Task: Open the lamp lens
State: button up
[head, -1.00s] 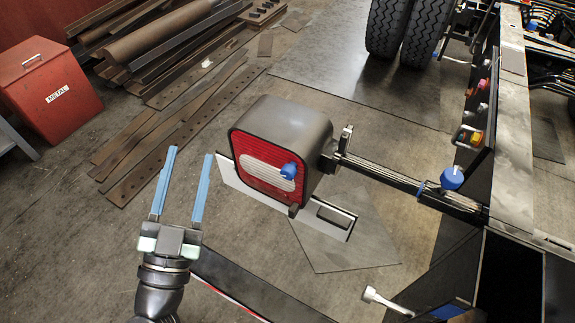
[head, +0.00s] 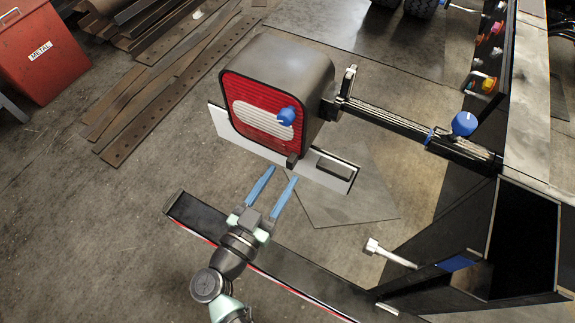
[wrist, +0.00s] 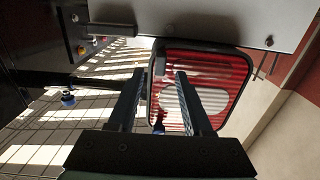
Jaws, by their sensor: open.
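The lamp is a dark rounded box with a red ribbed lens (head: 262,118) that has a pale oval in its middle; the lens lies flat against the box front. A blue knob (head: 286,116) sits on the lens, right of centre. My gripper (head: 278,174) is open and empty, below and in front of the lens in the head view, its two blue fingers pointing up toward it.
A white plate (head: 330,172) with a slot sits under the lamp. A rail with another blue knob (head: 464,123) runs right to the chassis. A pale-ended lever (head: 390,254) and a long dark beam (head: 190,215) lie near my arm.

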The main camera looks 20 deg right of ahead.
aim_at(289, 166)
jog(key=shift+x, duration=1.95)
grip_shut()
